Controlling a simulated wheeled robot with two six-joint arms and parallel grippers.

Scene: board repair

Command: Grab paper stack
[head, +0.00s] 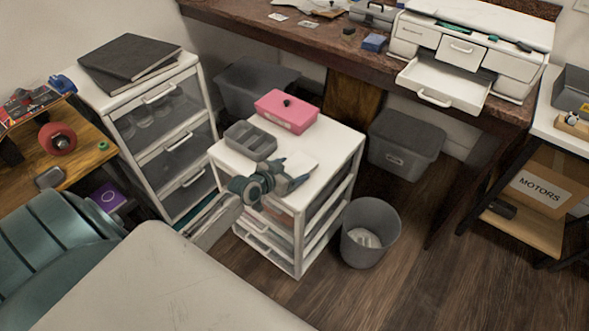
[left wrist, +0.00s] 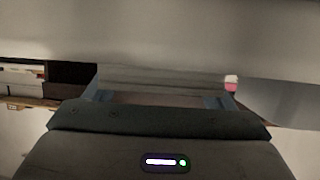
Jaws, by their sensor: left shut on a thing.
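My left gripper (head: 290,176) is over the top of the small white drawer unit (head: 343,140). I cannot tell whether the stack is lifted or resting on the top. My right gripper is not in view.
A grey divided tray (head: 250,141) and a pink box (head: 286,111) share the drawer unit's top. A grey bin (head: 370,232) stands beside it on the right. A taller drawer cabinet (head: 165,125) is on the left. The desk (head: 290,35) behind has an open white drawer (head: 445,85).

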